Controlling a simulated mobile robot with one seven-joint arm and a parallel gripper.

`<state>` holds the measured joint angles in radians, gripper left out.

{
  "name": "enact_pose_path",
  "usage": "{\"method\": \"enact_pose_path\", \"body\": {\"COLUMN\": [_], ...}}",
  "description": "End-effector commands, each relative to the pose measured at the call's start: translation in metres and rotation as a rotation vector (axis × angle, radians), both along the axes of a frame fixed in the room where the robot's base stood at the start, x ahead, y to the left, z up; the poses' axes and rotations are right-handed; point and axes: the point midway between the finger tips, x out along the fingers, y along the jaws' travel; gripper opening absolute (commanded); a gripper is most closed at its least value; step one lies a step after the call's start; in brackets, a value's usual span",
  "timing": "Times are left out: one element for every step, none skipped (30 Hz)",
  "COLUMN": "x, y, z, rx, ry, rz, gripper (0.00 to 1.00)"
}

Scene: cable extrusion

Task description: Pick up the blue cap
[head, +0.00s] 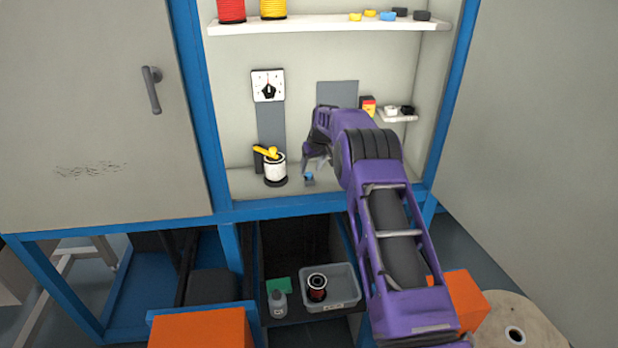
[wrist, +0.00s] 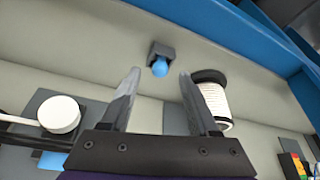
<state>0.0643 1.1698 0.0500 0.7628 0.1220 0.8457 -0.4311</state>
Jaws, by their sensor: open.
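A small blue rounded piece (wrist: 160,67), which may be the blue cap, sits in a dark grey block (wrist: 153,50) on the cabinet floor in the wrist view. In the head view it is the small blue spot (head: 309,176) just below my gripper (head: 316,160). My gripper (wrist: 160,80) is open and empty, and the blue piece shows between its fingertips, seemingly beyond them. Another blue cap (head: 388,16) lies on the upper shelf among yellow and black ones.
A white spool (head: 274,168) with a yellow piece on top stands left of my gripper; it shows by the right finger in the wrist view (wrist: 212,100). A small side shelf (head: 397,117) holds white and black caps. The blue frame edge (head: 320,207) runs along the front.

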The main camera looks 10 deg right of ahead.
Motion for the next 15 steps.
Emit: {"method": "enact_pose_path", "body": {"x": [0.003,0.004,0.005,0.006,0.007,0.008,0.008,0.008,0.008,0.008,0.008,0.008,0.008,0.008,0.008], "y": [0.001,0.001,0.002,0.002,0.003,0.003,0.003,0.003,0.003,0.003,0.003,0.003,0.003,0.003,0.003], "z": [-0.007,-0.010,-0.013,-0.015,-0.016,-0.018,-0.018,-0.019,-0.019,-0.019,-0.018,-0.018,-0.018,-0.018,-0.018], "rx": [0.000,0.000,0.000,0.000,0.000,0.000,0.000,0.000,0.000,0.000,0.000,0.000,0.000,0.000,0.001], "ry": [0.000,0.000,-0.001,0.000,-0.001,-0.001,-0.001,-0.001,-0.002,-0.002,-0.002,-0.002,-0.002,-0.002,-0.002], "rz": [0.000,0.001,0.001,0.001,0.001,0.001,0.001,0.001,0.001,0.001,0.001,0.001,0.001,0.001,0.000], "gripper": [0.61,0.61,0.61,0.61,0.61,0.61,0.61,0.61,0.61,0.61,0.61,0.61,0.61,0.61,0.54]}}
